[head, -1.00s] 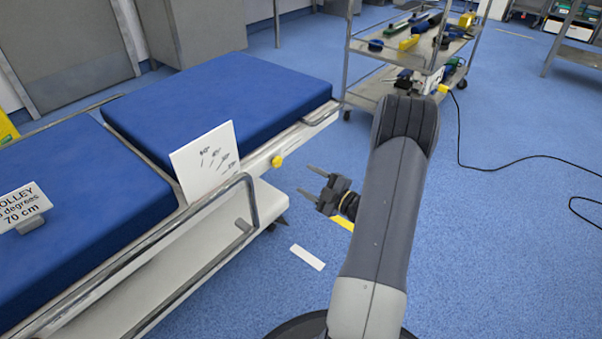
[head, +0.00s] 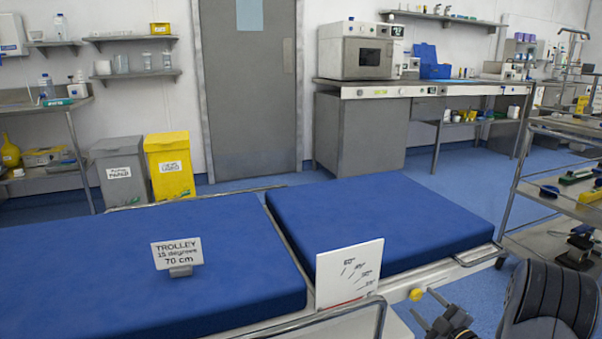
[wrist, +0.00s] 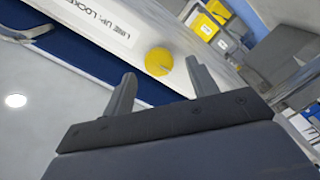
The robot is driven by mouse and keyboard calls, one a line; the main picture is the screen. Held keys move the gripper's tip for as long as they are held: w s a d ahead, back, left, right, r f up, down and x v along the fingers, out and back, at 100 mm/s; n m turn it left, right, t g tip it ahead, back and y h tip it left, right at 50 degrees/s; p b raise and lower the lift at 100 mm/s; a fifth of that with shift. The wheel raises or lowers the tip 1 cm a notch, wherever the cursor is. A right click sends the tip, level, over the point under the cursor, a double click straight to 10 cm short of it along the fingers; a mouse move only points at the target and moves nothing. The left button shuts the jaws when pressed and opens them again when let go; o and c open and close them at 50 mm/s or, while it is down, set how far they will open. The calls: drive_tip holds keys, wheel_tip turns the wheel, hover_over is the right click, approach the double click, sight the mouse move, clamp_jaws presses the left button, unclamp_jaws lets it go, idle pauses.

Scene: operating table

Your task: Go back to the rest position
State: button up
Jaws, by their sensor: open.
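My gripper (head: 432,309) is at the bottom right of the head view, beside the trolley's near edge, with part of it cut off by the frame. In the wrist view my gripper (wrist: 157,88) has its two fingers apart with nothing between them. The blue-padded trolley (head: 365,222) fills the lower half of the head view. A yellow knob (head: 416,294) is on its side rail. The knob also shows in the wrist view (wrist: 158,62), beyond the fingertips and apart from them.
A white angle card (head: 347,270) and a trolley sign (head: 177,253) stand on the bed. A metal shelf cart (head: 517,187) with tools is at the right. Grey and yellow bins (head: 170,165) stand at the back left. Blue floor shows between bed and back counter (head: 360,135).

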drive_tip(key=shift+x, duration=1.1)
drive_tip(key=shift+s, duration=0.15)
